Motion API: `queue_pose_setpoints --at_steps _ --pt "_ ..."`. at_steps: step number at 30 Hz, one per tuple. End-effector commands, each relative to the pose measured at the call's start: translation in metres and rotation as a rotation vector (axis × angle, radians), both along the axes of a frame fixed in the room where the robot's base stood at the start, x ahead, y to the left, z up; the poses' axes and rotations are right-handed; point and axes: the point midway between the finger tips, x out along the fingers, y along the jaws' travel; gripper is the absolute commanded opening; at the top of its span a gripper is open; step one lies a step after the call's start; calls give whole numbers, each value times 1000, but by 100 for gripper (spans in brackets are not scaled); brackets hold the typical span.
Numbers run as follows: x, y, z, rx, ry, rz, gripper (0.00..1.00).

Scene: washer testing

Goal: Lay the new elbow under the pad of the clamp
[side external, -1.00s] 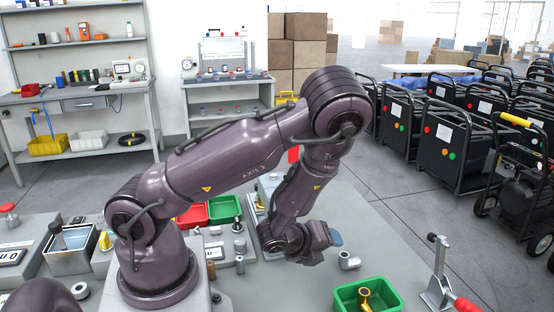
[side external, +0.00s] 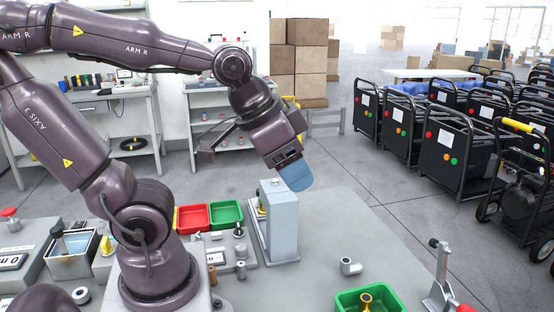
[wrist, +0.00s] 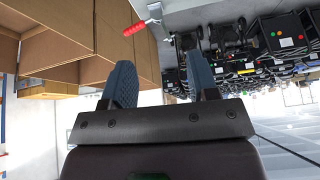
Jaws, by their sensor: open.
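A grey elbow (side external: 350,266) lies on the bench. A brass elbow (side external: 367,300) sits in a green bin at the front; I cannot tell which one is the new elbow. The clamp (side external: 440,288) stands at the bench's right front, with a red handle partly cut off by the frame; its pad is not clear. A red-handled metal part, apparently the clamp, shows at the top of the wrist view (wrist: 130,32). My gripper (side external: 295,180) is high above the bench, left of both elbows and well apart from them. In the wrist view its blue fingers (wrist: 161,85) are spread and empty.
A grey upright block (side external: 281,225) stands below my gripper. Red (side external: 192,217) and green (side external: 226,212) trays lie left of it. The green bin (side external: 345,300) is at the front. The bench right of the block is mostly clear.

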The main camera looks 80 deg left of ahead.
Motion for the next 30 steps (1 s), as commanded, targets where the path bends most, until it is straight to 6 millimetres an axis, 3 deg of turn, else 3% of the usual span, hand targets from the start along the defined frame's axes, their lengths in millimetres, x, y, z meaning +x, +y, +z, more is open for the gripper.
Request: queue_pose_setpoints --at_steps 3,6,20,23,30 --pt "-19 -1 10 -17 12 61 58" --pt "-25 -1 12 -23 20 83 58" --pt "-21 0 10 -19 22 69 58" --pt "-4 2 3 6 10 10 58" --pt "72 16 -46 196 -74 -283 58"
